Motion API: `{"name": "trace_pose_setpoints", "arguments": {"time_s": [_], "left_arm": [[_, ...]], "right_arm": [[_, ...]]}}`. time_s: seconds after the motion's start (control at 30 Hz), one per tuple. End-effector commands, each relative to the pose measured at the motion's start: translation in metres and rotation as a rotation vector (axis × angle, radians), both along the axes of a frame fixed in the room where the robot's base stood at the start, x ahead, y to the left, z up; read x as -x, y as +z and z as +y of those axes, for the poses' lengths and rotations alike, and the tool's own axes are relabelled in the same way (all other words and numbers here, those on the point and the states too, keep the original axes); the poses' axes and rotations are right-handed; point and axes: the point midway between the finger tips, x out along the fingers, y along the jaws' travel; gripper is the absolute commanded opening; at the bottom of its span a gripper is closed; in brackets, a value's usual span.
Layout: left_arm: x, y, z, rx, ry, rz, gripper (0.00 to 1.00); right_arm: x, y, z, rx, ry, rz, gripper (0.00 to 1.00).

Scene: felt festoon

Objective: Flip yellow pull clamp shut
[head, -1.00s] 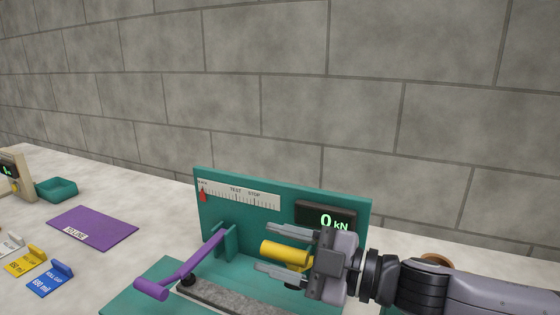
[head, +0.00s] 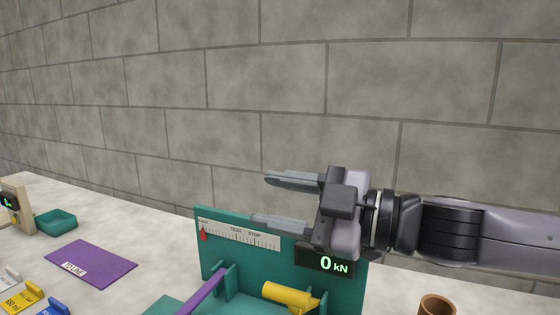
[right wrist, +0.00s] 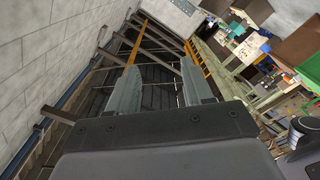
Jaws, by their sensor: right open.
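The yellow pull clamp handle (head: 287,294) lies roughly level on the green test fixture (head: 222,258), in front of its upright panel. Its lower mount is cut off by the bottom edge of the head view. My right gripper (head: 279,200) is open and empty. It is above the yellow handle and apart from it, in front of the panel's top edge, with its fingers pointing left. In the right wrist view the two fingers (right wrist: 162,92) stand apart with nothing between them. My left gripper is not in view.
A purple lever (head: 204,292) stands left of the yellow handle. The display (head: 326,262) reads 0 kN. A purple mat (head: 92,262), a green tray (head: 55,221) and blue and yellow blocks are at left. A brown cup (head: 436,305) is at right. The wall is behind.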

Motion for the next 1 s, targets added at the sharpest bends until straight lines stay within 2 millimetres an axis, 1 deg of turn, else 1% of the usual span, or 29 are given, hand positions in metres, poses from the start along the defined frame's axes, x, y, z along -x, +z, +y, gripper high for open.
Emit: {"name": "trace_pose_setpoints", "arguments": {"time_s": [0.03, 0.1, 0.27, 0.43, 0.7, 0.73, 0.77, 0.8, 0.87, 0.9, 0.97, 1.0], "left_arm": [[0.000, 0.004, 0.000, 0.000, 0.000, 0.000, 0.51], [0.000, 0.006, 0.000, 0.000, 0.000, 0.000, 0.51], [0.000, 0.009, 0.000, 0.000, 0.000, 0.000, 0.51], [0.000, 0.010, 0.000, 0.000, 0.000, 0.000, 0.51], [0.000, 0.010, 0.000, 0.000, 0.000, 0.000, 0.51], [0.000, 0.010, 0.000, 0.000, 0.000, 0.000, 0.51], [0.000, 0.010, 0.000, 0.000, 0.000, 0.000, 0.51], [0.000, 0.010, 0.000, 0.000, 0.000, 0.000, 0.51], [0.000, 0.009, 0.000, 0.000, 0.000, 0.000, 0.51], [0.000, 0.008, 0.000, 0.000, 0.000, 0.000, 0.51], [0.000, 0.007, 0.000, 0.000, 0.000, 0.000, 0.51], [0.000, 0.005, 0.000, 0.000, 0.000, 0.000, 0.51]], "right_arm": [[0.000, 0.012, 0.000, 0.000, 0.000, -0.004, 0.51], [0.000, 0.021, 0.000, 0.000, 0.000, -0.004, 0.51], [0.000, 0.035, 0.000, 0.001, 0.000, -0.003, 0.51], [0.000, 0.042, 0.000, 0.000, 0.000, 0.000, 0.51], [0.000, 0.042, 0.000, 0.000, 0.000, 0.000, 0.51], [0.000, 0.042, 0.000, 0.000, 0.000, 0.000, 0.44], [0.000, 0.042, 0.000, 0.000, 0.001, -0.003, 0.34], [0.000, 0.043, 0.001, 0.003, 0.006, -0.017, 0.21], [0.002, 0.046, 0.003, 0.014, 0.023, -0.074, 0.02], [0.003, 0.050, 0.006, 0.028, 0.044, -0.141, 0.00], [0.007, 0.058, 0.011, 0.059, 0.086, -0.287, 0.00], [0.012, 0.063, 0.016, 0.087, 0.126, -0.414, 0.00]]}}
